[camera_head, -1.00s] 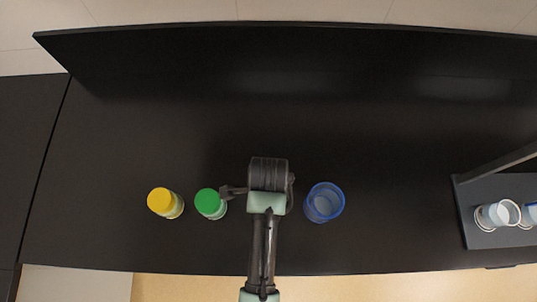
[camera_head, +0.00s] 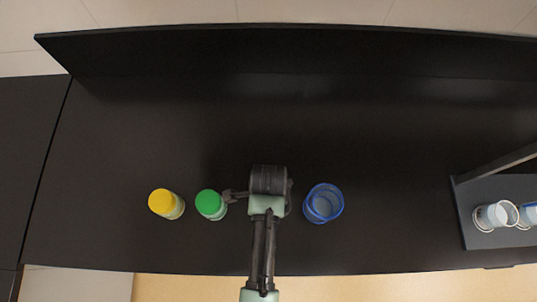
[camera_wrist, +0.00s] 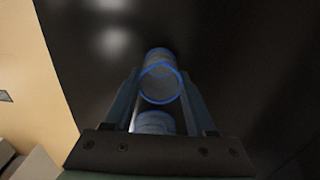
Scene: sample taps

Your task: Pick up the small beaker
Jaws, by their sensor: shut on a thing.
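A clear beaker with a blue rim (camera_wrist: 160,97) is between the two fingers of my gripper (camera_wrist: 160,85) in the wrist view. My gripper is shut on it. Another pale blue form (camera_wrist: 154,122) shows nearer the palm, between the fingers; I cannot tell whether it is part of the same beaker. In the head view my dark wrist (camera_head: 268,180) is over the bench, and I cannot make out the fingertips there. A blue-rimmed beaker (camera_head: 323,203) shows right of my wrist; I cannot tell whether it is the one between my fingers.
A green-capped jar (camera_head: 210,203) is close to the left of my wrist, with a yellow-capped jar (camera_head: 164,203) beyond it. A grey rack (camera_head: 485,239) with pale cups stands at the right. The black bench (camera_head: 390,150) is clear behind, up to a raised back panel.

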